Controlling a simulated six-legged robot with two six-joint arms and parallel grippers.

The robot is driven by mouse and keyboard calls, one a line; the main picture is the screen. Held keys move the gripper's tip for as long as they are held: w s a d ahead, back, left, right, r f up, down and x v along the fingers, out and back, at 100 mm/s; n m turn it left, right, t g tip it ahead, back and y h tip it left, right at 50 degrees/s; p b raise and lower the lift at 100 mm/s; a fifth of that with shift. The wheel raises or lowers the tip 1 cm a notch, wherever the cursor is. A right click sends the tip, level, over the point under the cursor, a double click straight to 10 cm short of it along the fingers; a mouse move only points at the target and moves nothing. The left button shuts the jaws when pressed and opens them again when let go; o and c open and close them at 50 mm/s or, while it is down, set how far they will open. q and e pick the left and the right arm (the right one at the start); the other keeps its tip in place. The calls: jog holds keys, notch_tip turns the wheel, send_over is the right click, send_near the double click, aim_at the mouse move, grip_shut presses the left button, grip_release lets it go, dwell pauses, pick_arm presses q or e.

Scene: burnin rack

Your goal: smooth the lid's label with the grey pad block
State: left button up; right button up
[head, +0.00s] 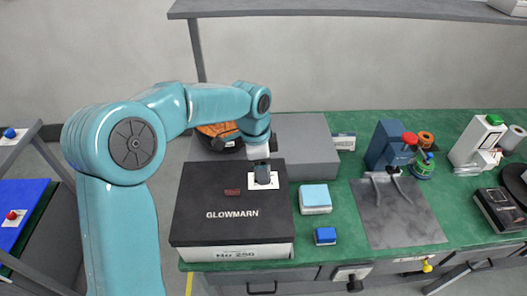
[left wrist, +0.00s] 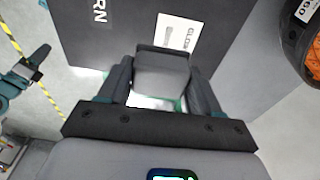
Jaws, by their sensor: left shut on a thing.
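The dark lid (head: 205,190), marked GLOWMARN, covers a box in the head view. Its white label (head: 277,183) lies near the lid's right edge. My left gripper (head: 262,172) is over the label, pointing down, and is shut on the grey pad block. In the left wrist view the grey pad block (left wrist: 162,75) sits between the fingers of my left gripper (left wrist: 163,92), and part of the label (left wrist: 178,35) shows just beyond it. The block hides part of the label. I cannot tell whether the block touches it.
A grey box (head: 308,145) and an orange-and-black round item (head: 222,135) are behind. A grey mat (head: 400,215) lies further right.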

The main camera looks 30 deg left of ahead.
pick_arm(q)
jog(key=shift+r+p, duration=0.9)
jog(key=shift+r, duration=0.7)
pick_arm(e)
jog(key=shift+w+a+r, duration=0.1)
jog(key=shift+a+r, duration=0.2)
jog(key=shift+r, duration=0.3)
jog(key=shift+a+r, duration=0.3)
jog(key=shift+r, duration=0.25)
